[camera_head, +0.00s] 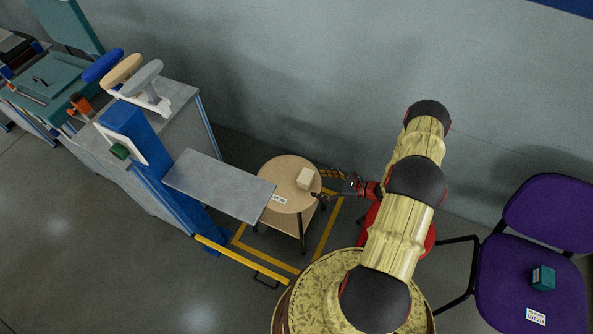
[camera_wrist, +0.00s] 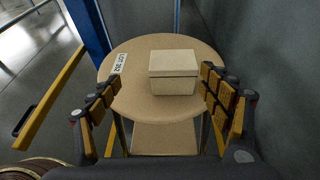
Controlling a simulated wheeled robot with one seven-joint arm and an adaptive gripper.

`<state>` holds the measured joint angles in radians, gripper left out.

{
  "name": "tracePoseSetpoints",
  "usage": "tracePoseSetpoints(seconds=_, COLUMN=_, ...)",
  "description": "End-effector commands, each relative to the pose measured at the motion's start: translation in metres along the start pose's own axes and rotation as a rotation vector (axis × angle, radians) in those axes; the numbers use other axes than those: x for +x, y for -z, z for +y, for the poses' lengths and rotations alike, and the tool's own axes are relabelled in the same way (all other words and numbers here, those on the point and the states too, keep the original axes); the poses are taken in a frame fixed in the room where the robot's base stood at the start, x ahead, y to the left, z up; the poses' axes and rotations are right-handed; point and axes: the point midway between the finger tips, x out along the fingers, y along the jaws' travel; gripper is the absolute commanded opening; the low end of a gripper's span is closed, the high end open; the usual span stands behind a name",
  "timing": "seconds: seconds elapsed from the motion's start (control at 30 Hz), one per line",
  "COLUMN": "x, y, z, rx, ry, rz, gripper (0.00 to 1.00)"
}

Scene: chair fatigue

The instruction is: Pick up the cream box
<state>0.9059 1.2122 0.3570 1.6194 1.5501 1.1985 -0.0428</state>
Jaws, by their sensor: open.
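The cream box (camera_head: 306,179) stands on a small round wooden table (camera_head: 276,176). In the wrist view the cream box (camera_wrist: 174,72) sits on the right part of the round top (camera_wrist: 135,92), lid seam visible. My gripper (camera_head: 322,184) is at the right edge of the table in the head view, close to the box. In the wrist view my gripper (camera_wrist: 162,92) is open, its yellow-padded fingers on either side. The box lies between them, nearer the right finger. I cannot tell whether that finger touches it.
A label reading LOT 302 (camera_wrist: 119,64) lies on the table's left. A grey shelf (camera_head: 218,184) on a blue post (camera_head: 150,160) stands left of the table. A wall is behind. A purple chair (camera_head: 530,280) with a teal box (camera_head: 543,278) is at the right.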

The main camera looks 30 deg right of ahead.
Motion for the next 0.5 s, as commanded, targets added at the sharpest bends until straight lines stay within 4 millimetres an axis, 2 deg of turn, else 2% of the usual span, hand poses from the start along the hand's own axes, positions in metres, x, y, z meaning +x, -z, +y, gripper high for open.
tracePoseSetpoints(seconds=0.17, x=0.005, y=-0.005, z=-0.011, rx=0.010, ry=0.041, rz=-0.020, gripper=0.78)
tracePoseSetpoints(seconds=0.5, x=0.040, y=-0.002, z=-0.016, rx=0.005, ry=0.037, rz=-0.021, gripper=0.78)
